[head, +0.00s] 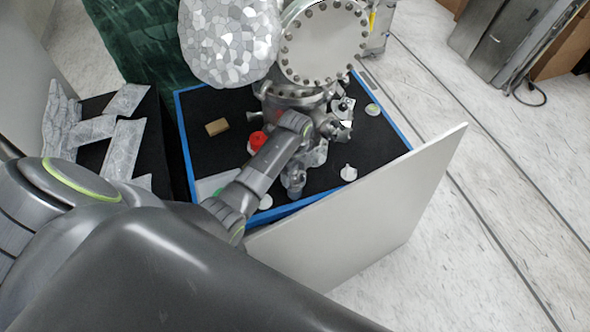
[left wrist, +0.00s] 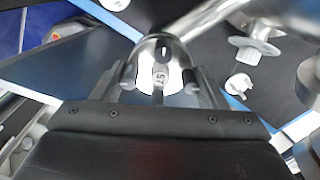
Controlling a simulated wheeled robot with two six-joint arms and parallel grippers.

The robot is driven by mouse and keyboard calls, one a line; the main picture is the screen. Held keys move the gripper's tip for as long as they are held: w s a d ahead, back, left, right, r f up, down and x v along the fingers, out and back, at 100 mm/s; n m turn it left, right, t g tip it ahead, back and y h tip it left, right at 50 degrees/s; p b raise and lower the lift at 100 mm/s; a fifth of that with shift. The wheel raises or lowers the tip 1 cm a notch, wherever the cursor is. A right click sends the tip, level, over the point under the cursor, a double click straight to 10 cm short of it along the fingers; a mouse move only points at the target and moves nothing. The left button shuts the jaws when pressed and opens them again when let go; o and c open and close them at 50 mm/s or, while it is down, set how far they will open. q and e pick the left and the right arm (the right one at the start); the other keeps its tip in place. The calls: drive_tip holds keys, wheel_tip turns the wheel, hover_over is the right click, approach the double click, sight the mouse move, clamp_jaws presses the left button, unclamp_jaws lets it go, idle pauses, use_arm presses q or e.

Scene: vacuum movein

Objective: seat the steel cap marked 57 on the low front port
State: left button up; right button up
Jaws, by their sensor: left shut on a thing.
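The steel cap marked 57 (left wrist: 160,72) is a small bright dome between my left fingertips in the left wrist view. My left gripper (left wrist: 160,84) is shut on it, with the number facing the camera. A steel tube (left wrist: 205,17) runs up and right from behind the cap. I cannot tell whether cap and tube touch. In the head view my left arm reaches in front of the steel chamber (head: 325,45). The cap and front port cannot be made out there. My right gripper is not seen.
A pale upright panel (head: 375,205) stands at the table's front right. The black mat with blue edge (head: 405,130) holds a brown block (head: 217,127), a red item (head: 257,140) and a white fitting (head: 348,172). White fittings (left wrist: 239,84) lie right of my gripper.

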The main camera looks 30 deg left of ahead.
use_arm(q)
drive_tip(key=o, duration=1.1)
drive_tip(key=shift+r+b, duration=0.8)
drive_tip(key=shift+r, duration=3)
drive_tip(key=shift+f, duration=0.1)
